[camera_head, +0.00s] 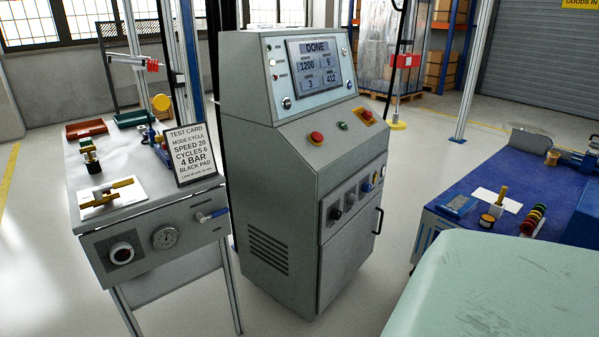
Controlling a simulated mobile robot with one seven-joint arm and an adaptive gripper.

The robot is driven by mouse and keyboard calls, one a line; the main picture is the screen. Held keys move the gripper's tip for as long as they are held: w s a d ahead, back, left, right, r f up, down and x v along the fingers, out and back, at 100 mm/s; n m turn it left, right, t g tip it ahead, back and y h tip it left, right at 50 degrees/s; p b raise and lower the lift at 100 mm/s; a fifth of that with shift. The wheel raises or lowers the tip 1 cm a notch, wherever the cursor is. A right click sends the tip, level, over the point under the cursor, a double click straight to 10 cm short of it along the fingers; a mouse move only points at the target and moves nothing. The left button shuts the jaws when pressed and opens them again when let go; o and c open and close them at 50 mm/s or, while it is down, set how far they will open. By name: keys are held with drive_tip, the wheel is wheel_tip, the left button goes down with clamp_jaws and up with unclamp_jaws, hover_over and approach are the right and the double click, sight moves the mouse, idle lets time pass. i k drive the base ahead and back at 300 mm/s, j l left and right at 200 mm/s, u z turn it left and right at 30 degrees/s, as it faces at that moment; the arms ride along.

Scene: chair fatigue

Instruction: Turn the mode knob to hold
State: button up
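A grey control cabinet (290,190) stands in the middle of the head view. Its screen (320,67) reads DONE, with 1200, 9, 3 and 412 below. The lower front has a row of controls: a black knob (335,213) at the left, another control (350,196), a blue one (366,186) and one at the right end. Their labels are too small to read, so I cannot tell which is the mode knob or its setting. A round black knob (122,253) is on the left bench front. My gripper is not in view.
The left bench (150,205) holds a test card (189,153) reading MODE CYCLE, trays and small parts; a lever (211,216) projects from its front. A blue-topped table (470,235) stands right. Floor between cabinet and table is clear.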

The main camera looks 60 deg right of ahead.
sight(336, 215)
drive_tip(key=z, duration=2)
